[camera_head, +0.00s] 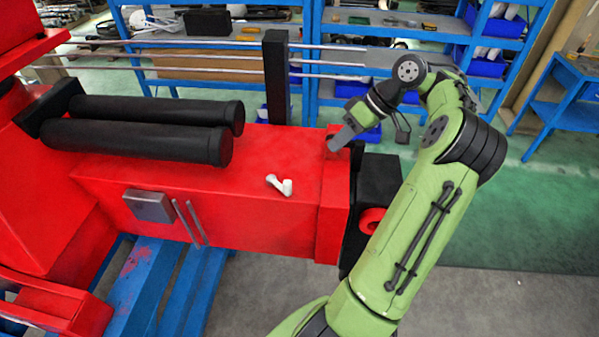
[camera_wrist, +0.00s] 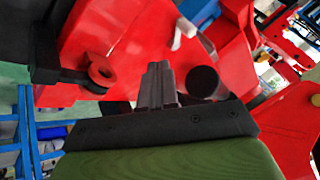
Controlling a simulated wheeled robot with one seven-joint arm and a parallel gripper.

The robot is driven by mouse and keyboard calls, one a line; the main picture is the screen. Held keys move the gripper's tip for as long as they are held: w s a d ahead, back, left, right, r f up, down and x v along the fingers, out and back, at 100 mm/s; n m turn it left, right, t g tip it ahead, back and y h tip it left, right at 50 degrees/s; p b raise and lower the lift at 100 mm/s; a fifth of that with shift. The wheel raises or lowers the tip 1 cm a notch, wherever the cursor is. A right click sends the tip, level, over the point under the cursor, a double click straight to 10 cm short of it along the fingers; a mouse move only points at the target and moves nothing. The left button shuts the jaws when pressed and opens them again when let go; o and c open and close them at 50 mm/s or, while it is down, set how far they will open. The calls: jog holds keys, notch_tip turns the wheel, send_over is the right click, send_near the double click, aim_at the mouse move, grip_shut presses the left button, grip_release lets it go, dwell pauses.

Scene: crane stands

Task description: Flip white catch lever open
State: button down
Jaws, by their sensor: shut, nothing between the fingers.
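The white catch lever (camera_head: 280,185) is on the top face of the red crane body (camera_head: 230,205), close to its front edge. It also shows in the wrist view (camera_wrist: 182,32), beyond my fingers and a little to the right. My gripper (camera_head: 336,145) is at the right end of the red body, above and to the right of the lever and apart from it. In the wrist view my gripper's fingers (camera_wrist: 157,82) are together with nothing between them.
Two black cylinders (camera_head: 145,140) lie on the red body at left. A black post (camera_head: 276,78) stands behind it. Blue shelves (camera_head: 420,32) stand at the back. A red ring-shaped part (camera_head: 371,221) is at the body's right end. Green floor (camera_head: 540,215) at right is clear.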

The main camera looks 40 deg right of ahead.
jog(key=b+x, duration=0.4)
jog(key=x, duration=0.6)
jog(key=shift+a+f, duration=0.1)
jog(key=shift+f, duration=0.3)
jog(key=a, duration=0.3)
jog(key=shift+a+r, duration=0.15)
jog(key=shift+r, duration=0.2)
jog(key=shift+a, duration=0.2)
jog(key=shift+d, duration=0.15)
